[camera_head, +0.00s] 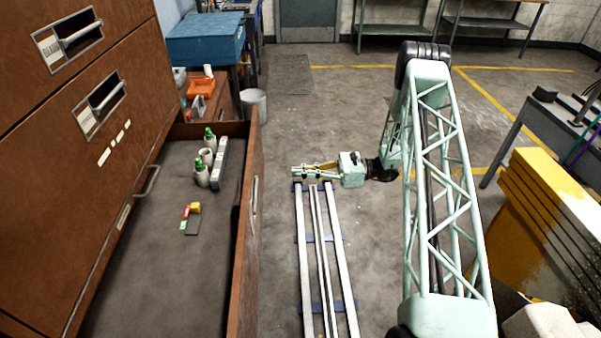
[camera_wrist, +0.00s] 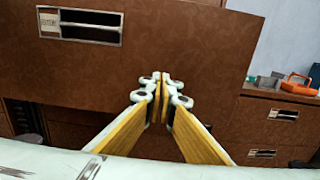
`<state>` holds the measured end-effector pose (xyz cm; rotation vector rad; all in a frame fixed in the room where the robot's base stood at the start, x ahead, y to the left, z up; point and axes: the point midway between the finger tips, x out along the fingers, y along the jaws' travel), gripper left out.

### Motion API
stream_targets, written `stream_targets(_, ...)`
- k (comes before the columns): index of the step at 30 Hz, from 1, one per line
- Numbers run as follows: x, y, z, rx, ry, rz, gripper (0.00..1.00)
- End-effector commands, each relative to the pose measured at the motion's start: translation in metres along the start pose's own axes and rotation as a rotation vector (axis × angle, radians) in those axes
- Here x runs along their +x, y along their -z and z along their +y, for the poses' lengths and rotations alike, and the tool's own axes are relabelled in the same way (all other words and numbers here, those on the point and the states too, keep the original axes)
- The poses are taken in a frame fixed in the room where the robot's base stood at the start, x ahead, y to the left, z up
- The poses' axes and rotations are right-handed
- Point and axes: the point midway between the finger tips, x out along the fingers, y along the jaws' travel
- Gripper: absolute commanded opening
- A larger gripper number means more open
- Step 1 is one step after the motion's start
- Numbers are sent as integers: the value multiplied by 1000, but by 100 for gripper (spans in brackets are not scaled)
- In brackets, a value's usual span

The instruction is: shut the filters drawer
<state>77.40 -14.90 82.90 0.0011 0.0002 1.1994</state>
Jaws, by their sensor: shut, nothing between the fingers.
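A brown cabinet drawer (camera_head: 250,200) stands pulled far out in the head view. In the wrist view its brown front (camera_wrist: 200,45) faces me, with a recessed handle and label holder (camera_wrist: 85,26) at upper left. The label is too small to read, so I cannot confirm that it is the filters drawer. My gripper (camera_head: 294,173) is to the right of the drawer front in the head view, pointing at it with a small apparent gap. In the wrist view my gripper (camera_wrist: 161,82) is shut and empty, its tips before the front's lower middle. Contact is unclear.
Inside the drawer are green-capped bottles (camera_head: 201,174), a grey bar (camera_head: 221,162) and small coloured pieces (camera_head: 190,213). Closed drawers (camera_head: 85,55) lie left. A blue box (camera_head: 205,40) and grey bin (camera_head: 254,104) stand behind. Yellow panels (camera_head: 545,220) stand right.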

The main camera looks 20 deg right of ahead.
Motion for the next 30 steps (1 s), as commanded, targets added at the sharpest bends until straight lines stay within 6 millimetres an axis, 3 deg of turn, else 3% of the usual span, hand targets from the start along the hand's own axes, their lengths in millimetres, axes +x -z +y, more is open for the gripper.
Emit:
stream_targets(21, 90, 0, 0, -1, -2, 1, 0)
stream_targets(30, 113, 0, 0, 0, -1, 0, 0)
